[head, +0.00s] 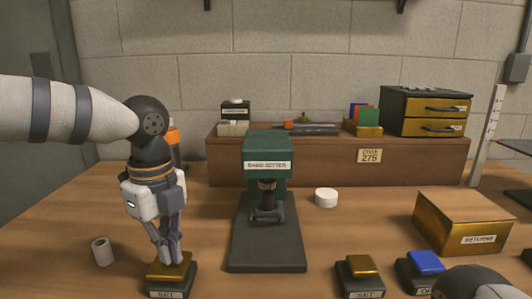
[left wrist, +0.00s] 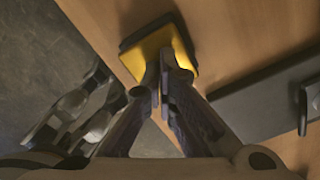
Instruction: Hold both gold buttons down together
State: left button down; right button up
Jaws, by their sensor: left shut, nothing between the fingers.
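The left gold button (head: 172,267) sits on a dark base with a label at the front left of the table. My left gripper (head: 172,256) points down over it with its fingers shut and nothing between them. In the left wrist view the fingertips (left wrist: 165,62) overlap the gold button top (left wrist: 152,45); I cannot tell whether they touch or press it. The right gold button (head: 361,265) sits on a similar base right of the press, with nothing over it. A dark part of my right arm shows at the bottom right; its fingers are not in view.
A green press (head: 268,160) stands between the gold buttons. A blue button (head: 426,262) stands close to the right of the right gold one. A gold returns box (head: 462,222) is behind it. A grey cylinder (head: 102,251) and a white disc (head: 326,197) are on the table.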

pick_arm(q)
jog(key=shift+f, duration=0.85)
jog(key=shift+f+p, duration=0.2)
jog(key=shift+p, duration=0.1)
dwell(0.3)
